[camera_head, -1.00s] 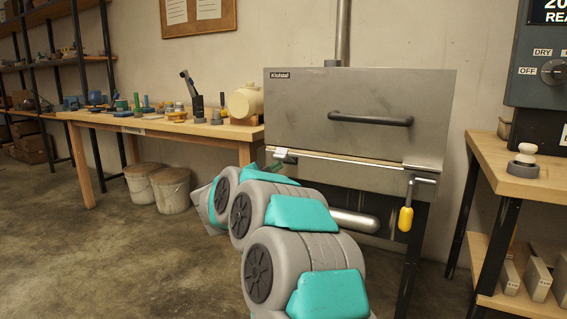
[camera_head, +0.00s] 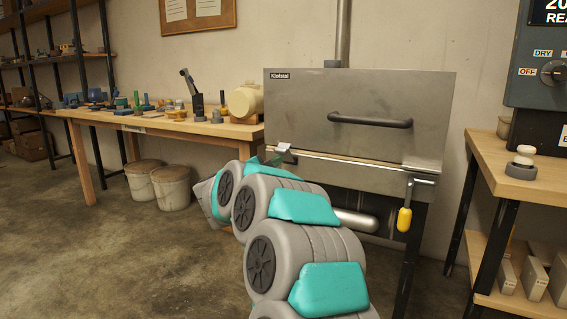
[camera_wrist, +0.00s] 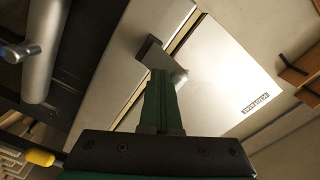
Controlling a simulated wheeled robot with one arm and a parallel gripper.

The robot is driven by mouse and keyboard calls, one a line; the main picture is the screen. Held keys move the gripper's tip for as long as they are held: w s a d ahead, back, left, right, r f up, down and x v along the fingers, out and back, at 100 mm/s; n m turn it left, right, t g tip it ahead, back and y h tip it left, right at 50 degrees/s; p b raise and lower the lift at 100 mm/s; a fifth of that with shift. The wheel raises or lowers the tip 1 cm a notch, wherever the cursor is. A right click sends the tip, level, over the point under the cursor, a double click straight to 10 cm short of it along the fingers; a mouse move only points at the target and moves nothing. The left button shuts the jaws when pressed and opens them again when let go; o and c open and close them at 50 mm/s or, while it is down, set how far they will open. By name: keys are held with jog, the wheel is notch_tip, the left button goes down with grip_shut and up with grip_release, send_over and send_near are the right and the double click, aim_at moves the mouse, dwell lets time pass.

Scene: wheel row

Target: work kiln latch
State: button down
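The grey metal kiln (camera_head: 300,105) stands against the wall with its lid down. A latch with a yellow handle (camera_head: 405,219) hangs at its right front, clear of my arm. A second metal latch piece (camera_head: 284,149) sits at the left end of the lid seam. My wrist is beside it, and my arm hides what lies below. In the wrist view a dark latch piece (camera_wrist: 154,53) crosses the seam. My gripper's green fingers (camera_wrist: 162,75) are close together, with their tips at this piece. I cannot tell whether anything is between them.
A workbench (camera_head: 150,127) with tools stands at left, with two buckets (camera_head: 172,187) below. A wooden side table (camera_head: 510,180) stands close to the kiln at right. A metal tube (camera_wrist: 43,50) runs along the kiln in the wrist view. The floor at left is clear.

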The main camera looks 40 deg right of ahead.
jog(key=shift+f, duration=0.2)
jog(key=v, duration=0.7)
jog(key=shift+f, duration=0.3)
dwell(0.6)
